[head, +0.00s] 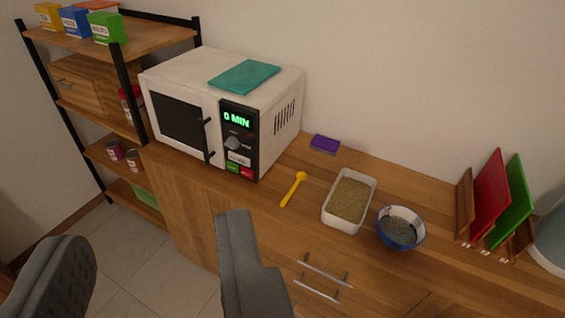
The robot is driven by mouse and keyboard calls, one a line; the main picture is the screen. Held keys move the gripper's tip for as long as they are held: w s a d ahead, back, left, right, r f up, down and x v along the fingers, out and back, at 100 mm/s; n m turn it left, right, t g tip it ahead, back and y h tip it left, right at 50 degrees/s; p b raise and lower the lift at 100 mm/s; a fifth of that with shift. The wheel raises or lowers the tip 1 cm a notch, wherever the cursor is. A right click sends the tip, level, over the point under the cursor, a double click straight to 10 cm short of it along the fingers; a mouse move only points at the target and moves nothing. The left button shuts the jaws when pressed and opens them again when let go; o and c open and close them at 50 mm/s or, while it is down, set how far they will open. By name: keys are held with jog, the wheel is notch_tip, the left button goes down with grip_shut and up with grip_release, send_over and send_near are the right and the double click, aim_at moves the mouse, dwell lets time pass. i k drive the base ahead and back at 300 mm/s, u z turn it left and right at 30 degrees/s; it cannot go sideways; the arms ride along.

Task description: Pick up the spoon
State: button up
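The yellow spoon (292,190) lies on the wooden counter (265,205), between the microwave and a white tray. Its round end points to the back, and its handle points toward the front edge. My gripper (154,230) shows at the bottom left as two dark grey fingers set wide apart. It is open, with nothing between the fingers. The spoon appears above and to the right of the right finger, apart from it in the picture.
A white microwave (180,68) with a teal item (245,76) on top stands left of the spoon. Right of it are a white tray (328,216) of grains, a blue-rimmed bowl (383,233), a purple sponge (324,144) and a board rack (465,203). A shelf (150,38) stands left.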

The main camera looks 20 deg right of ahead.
aim_at(301, 175)
jog(key=z, duration=0.3)
jog(key=i, duration=1.25)
jog(key=z, duration=1.1)
jog(key=i, duration=0.35)
jog(key=z, duration=0.15)
jog(key=k, duration=0.9)
jog(key=z, duration=0.15)
jog(key=i, duration=0.9)
jog(key=u, duration=0.1)
